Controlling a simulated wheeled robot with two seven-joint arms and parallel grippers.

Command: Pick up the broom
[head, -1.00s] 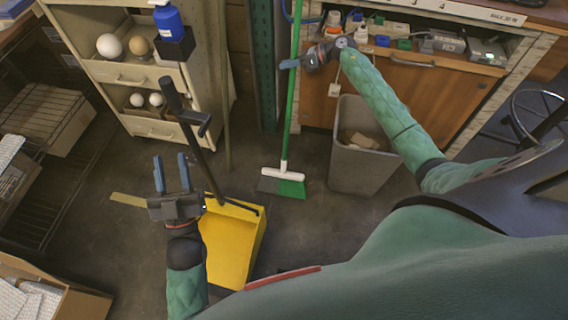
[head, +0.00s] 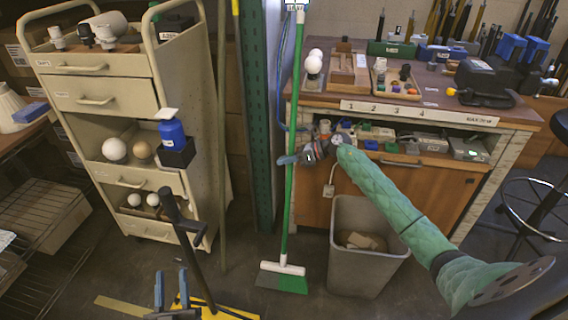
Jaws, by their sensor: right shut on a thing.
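The broom has a long green handle (head: 293,130) standing nearly upright in the head view, with a white and green brush head (head: 283,275) at its foot, at or near the floor. My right gripper (head: 287,160) is shut on the handle at about mid-height, in front of the workbench. My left gripper (head: 171,288) is low in the view, its two blue fingers apart and nothing between them. It is near a yellow dustpan (head: 235,310) with an upright black handle (head: 190,250).
A grey bin (head: 365,265) stands just right of the brush head, before the wooden workbench (head: 320,100). A beige drawer cart (head: 105,95) is at the left. A thin pole (head: 222,180) and a green metal post (head: 257,130) stand behind the broom. Some floor between cart and broom is clear.

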